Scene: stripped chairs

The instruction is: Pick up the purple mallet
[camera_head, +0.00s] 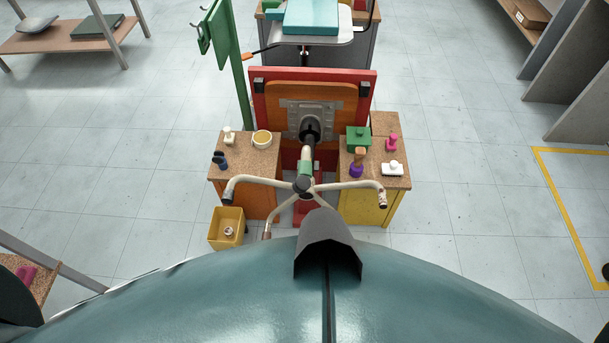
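A purple mallet (356,171) stands on the speckled top of the right-hand yellow cabinet (400,172). Its purple part is low and its brown wooden part (360,154) points up. It is close to the front of a green box (358,138) and left of a white object (393,169). Neither of my grippers shows in the head view.
An upturned chair base (303,184) with pale legs stands between the two cabinets, one leg reaching over the yellow cabinet's front. A pink object (392,141) stands behind the white one. The left cabinet (256,170) holds small items; a yellow bin (225,241) stands before it.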

